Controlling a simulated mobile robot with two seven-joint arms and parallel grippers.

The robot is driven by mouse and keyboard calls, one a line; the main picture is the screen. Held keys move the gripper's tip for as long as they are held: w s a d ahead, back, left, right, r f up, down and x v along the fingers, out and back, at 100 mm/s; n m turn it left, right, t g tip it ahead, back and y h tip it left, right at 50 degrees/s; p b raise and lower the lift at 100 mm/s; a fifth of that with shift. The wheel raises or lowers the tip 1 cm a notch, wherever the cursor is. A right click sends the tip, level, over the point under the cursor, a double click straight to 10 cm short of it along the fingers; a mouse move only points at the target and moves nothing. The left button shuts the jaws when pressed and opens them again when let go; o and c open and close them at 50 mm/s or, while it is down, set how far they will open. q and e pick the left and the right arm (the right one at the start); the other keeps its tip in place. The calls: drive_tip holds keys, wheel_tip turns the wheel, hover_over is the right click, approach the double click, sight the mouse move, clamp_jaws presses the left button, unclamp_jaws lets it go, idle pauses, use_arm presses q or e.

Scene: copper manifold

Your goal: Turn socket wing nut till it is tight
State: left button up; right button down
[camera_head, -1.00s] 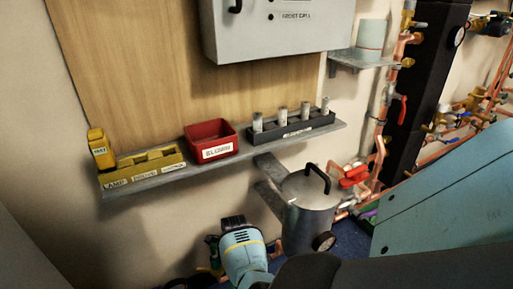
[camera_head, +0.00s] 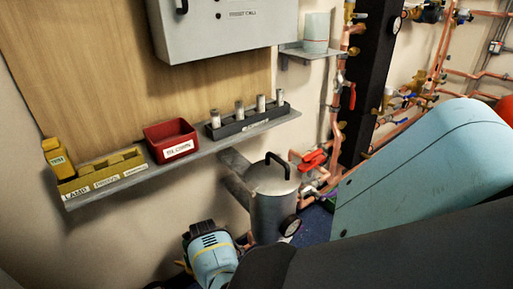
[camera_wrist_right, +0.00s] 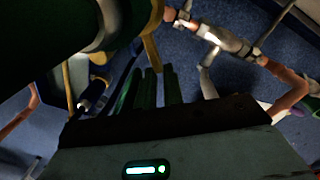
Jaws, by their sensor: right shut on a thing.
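In the right wrist view my right gripper (camera_wrist_right: 148,88) shows as dark green fingers close together at the centre. Their tips meet the lower part of a brass-coloured piece (camera_wrist_right: 152,45), which looks like the wing nut; its shape is only partly visible. A large dark green cylinder with a pale rim (camera_wrist_right: 100,25) covers the upper left, close beside the fingers. In the head view my right arm covers the lower right, and neither the right gripper nor the wing nut can be made out. My left gripper is in neither view.
Copper pipes with a valve (camera_wrist_right: 215,38) run at the upper right of the wrist view. In the head view a metal pot (camera_head: 272,205) with a black handle stands below a wall shelf (camera_head: 110,193). The shelf holds a red bin (camera_head: 171,140), a yellow holder and a dark rack (camera_head: 248,124).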

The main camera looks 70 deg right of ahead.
drive_tip(key=shift+s+d+f, duration=0.1)
drive_tip(key=shift+s+d, duration=0.15)
drive_tip(key=c, duration=1.6)
unclamp_jaws()
drive_tip(key=shift+o, duration=0.4)
drive_tip(key=shift+w+a, duration=0.1)
drive_tip(key=shift+a, duration=0.1)
